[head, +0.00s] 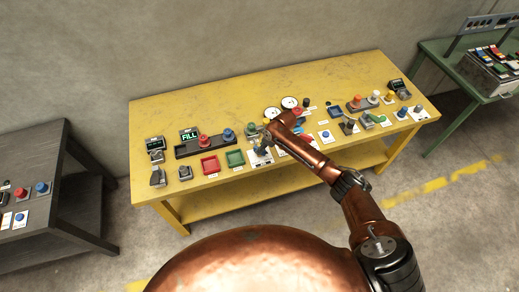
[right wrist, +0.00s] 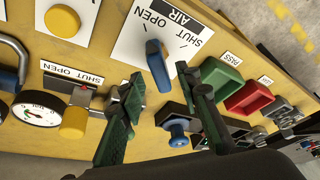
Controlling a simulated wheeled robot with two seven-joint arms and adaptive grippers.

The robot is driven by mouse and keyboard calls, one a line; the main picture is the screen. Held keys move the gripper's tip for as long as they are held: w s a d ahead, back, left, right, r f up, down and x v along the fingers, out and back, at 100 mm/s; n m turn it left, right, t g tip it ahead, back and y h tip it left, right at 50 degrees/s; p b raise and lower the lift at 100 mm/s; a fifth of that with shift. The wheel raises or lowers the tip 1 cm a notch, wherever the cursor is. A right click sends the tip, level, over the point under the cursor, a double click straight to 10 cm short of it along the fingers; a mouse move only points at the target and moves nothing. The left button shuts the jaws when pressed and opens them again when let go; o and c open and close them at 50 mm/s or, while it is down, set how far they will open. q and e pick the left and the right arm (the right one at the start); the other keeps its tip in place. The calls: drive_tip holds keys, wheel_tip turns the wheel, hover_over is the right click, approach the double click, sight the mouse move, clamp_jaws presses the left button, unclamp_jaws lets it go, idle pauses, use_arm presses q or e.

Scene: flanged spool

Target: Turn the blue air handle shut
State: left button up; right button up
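The blue air handle (right wrist: 157,65) is a flat elongated lever on a white panel marked AIR, OPEN and SHUT (right wrist: 160,32). The print is upside down in the right wrist view, with OPEN on the left and SHUT on the right. The handle's long side runs nearly up and down there, leaning slightly. My right gripper (right wrist: 163,80) is open, with one dark green finger on each side of the handle. Clear gaps show between fingers and handle. In the head view my right gripper (head: 267,139) is over the table's middle and partly hides the panel. My left gripper is not in view.
A gauge (right wrist: 37,110) and yellow knob (right wrist: 75,122) lie to the left. The yellow table (head: 165,116) has free room along its back.

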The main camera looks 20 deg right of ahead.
drive_tip(key=shift+x, duration=1.35)
drive_tip(key=shift+c, duration=0.4)
clamp_jaws()
